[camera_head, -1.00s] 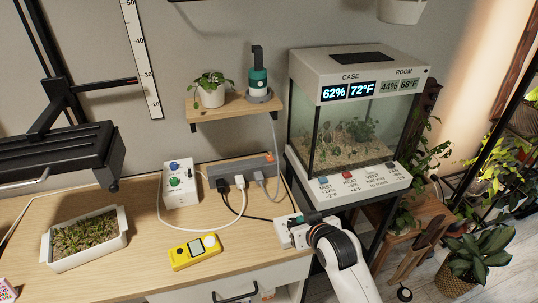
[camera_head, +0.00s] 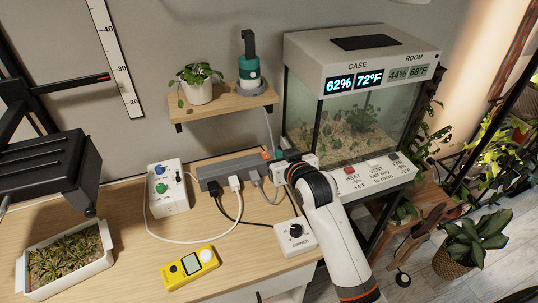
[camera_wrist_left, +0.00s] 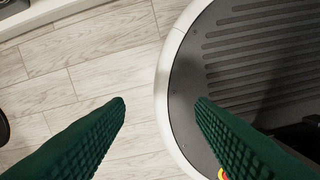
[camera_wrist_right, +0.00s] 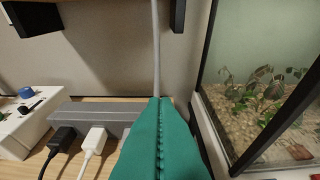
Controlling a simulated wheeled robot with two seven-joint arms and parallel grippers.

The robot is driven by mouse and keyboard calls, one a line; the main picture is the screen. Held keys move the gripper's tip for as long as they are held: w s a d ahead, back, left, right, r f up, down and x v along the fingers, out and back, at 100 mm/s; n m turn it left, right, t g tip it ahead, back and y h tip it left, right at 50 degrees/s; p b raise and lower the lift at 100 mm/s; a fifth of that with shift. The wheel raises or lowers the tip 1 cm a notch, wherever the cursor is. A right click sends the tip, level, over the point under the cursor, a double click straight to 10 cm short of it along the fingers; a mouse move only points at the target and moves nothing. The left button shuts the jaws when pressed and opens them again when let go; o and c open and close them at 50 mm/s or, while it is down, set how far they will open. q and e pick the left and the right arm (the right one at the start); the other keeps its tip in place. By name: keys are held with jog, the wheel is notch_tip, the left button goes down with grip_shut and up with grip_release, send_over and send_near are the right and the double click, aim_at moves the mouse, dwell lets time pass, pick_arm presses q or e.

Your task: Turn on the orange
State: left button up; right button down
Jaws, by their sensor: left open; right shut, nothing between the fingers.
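The orange switch (camera_head: 266,155) is a small patch at the right end of the grey power strip (camera_head: 228,168), which lies at the back of the wooden desk. My right gripper (camera_head: 279,154) is just right of the switch in the head view, its green fingers pressed together and empty. In the right wrist view, the shut fingers (camera_wrist_right: 160,101) point at the strip's right end and hide the switch. Whether they touch it I cannot tell. My left gripper (camera_wrist_left: 161,101) is open and empty above the floor and my own base.
Plugs (camera_head: 235,183) with cords sit in the strip. A white knob box (camera_head: 295,235) stands at the desk's front edge, near my right arm. The glass case (camera_head: 345,105) stands close on the right. A shelf (camera_head: 225,108) with a potted plant hangs above.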

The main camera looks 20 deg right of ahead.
send_over(264, 153)
jog(key=s, duration=0.3)
jog(key=f, duration=0.3)
jog(key=shift+s+d+f, duration=0.15)
jog(key=shift+s+f, duration=0.05)
jog(key=shift+f, duration=0.15)
pick_arm(q)
jog(key=shift+w+r+p, duration=0.45)
jog(key=shift+w, duration=0.2)
pick_arm(e)
jog(key=shift+s+f, duration=0.25)
jog(key=shift+f, duration=0.75)
jog(key=shift+s+f, duration=0.2)
jog(key=shift+f, duration=0.8)
jog(key=shift+s+f, duration=0.1)
jog(key=shift+f, duration=0.3)
pick_arm(q)
jog(key=shift+r, duration=0.1)
jog(key=shift+r+p, duration=0.85)
jog(key=shift+p, duration=0.1)
pick_arm(e)
jog(key=shift+r, duration=0.85)
